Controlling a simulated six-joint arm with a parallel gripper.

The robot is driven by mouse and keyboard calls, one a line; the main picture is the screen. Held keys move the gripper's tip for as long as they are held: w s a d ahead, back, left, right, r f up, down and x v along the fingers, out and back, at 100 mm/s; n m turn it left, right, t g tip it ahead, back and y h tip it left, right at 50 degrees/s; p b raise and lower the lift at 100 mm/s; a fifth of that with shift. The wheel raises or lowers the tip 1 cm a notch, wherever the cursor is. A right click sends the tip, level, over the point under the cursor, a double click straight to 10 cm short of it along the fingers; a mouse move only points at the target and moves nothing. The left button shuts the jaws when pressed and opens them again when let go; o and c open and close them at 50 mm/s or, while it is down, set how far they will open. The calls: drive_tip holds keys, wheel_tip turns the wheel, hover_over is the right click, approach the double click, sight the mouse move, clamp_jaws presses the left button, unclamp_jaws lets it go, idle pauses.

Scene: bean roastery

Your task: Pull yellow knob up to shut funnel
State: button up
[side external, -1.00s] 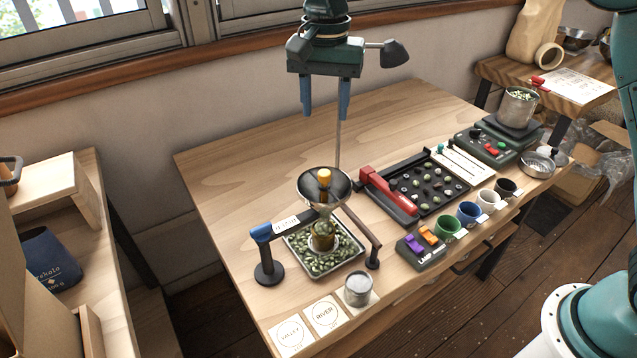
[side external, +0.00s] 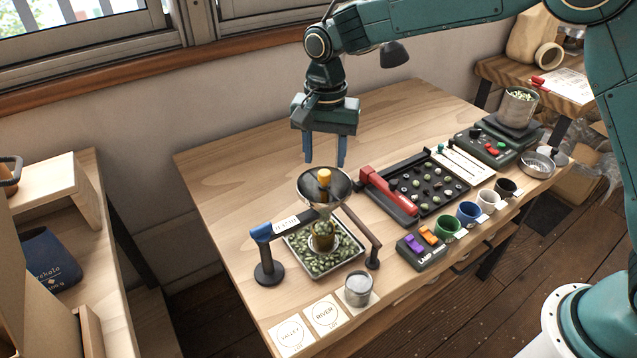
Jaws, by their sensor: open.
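The yellow knob (side external: 324,176) stands upright in the middle of the dark funnel (side external: 341,187). The funnel is held on a stand (side external: 267,272) with a blue-ended bar. Below the funnel, a glass vessel (side external: 323,237) stands in a metal tray (side external: 297,262) of green beans. My gripper (side external: 324,164) is open and empty, its two blue fingers pointing down. In the picture the fingertips are just above the knob, one to each side; the depth between them is hard to tell. The glass and funnel hide part of the beans.
A dark bean grid with a red bar (side external: 390,192) lies right of the funnel. A lamp switch box (side external: 421,250), several small cups and a scale with a metal beaker (side external: 519,107) are further right. A metal tin (side external: 358,289) stands in front. The table's back left is clear.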

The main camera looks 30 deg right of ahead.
sight(325, 172)
drive_tip(key=shift+f, duration=1.85)
